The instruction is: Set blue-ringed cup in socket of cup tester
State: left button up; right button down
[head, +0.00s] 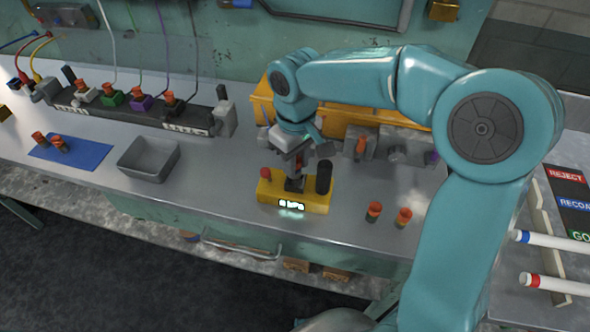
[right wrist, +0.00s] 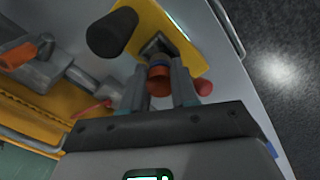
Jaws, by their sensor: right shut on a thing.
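The yellow cup tester (head: 264,192) stands on the bench with a red button, a tall black cylinder and a lit display. It also shows in the right wrist view (right wrist: 186,52), with its dark square socket (right wrist: 152,46). My right gripper (head: 295,168) points down over the tester's middle. In the right wrist view my right gripper (right wrist: 160,88) is shut on an orange cup (right wrist: 158,84) with a bluish band (right wrist: 157,61). The cup's far end lines up with the socket; I cannot tell whether it is seated. My left gripper is not in view.
Two orange-topped cups (head: 374,210) (head: 404,217) stand right of the tester. A grey tray (head: 148,158) and a blue mat (head: 88,152) with more cups lie to the left. Grey fixtures (head: 398,150) stand behind. The bench between tray and tester is clear.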

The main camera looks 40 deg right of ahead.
aim_at(297, 170)
notch_tip(297, 170, down, 3)
jog(key=shift+d, duration=0.1)
jog(key=shift+w+f, duration=0.1)
jog(key=shift+f, duration=0.2)
jog(key=shift+f, duration=0.1)
jog(key=c, duration=0.9)
grip_release()
jog(key=shift+o, duration=0.2)
